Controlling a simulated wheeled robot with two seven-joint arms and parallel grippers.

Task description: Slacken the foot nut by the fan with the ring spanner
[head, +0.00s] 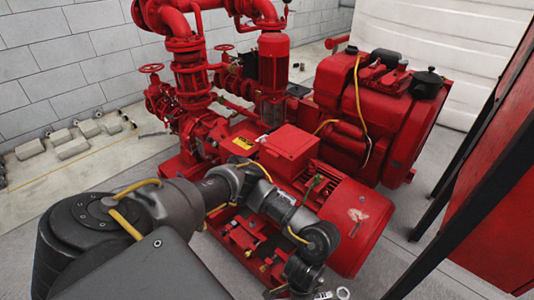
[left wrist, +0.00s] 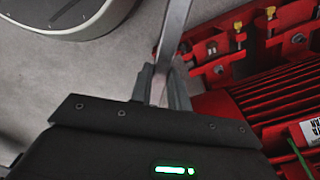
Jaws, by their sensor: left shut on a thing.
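My left gripper (left wrist: 163,82) is shut on the shank of the ring spanner (left wrist: 173,35). In the left wrist view the bright metal shank runs up out of the top edge. In the head view a spanner ring (head: 343,293) shows at the bottom edge, beside the end of my left arm. The red motor (head: 335,205) lies along the red base frame, its rounded fan end (head: 366,240) towards the lower right. The left wrist view shows red foot brackets with yellow-tipped bolts (left wrist: 270,13). I cannot tell which is the foot nut by the fan. My right gripper is out of view.
Red pipework (head: 190,65) and a red engine (head: 375,110) stand behind the motor. A red cabinet with dark posts (head: 495,200) closes the right side. Grey blocks (head: 73,148) lie by the wall at left. Grey floor is open in front of the base frame.

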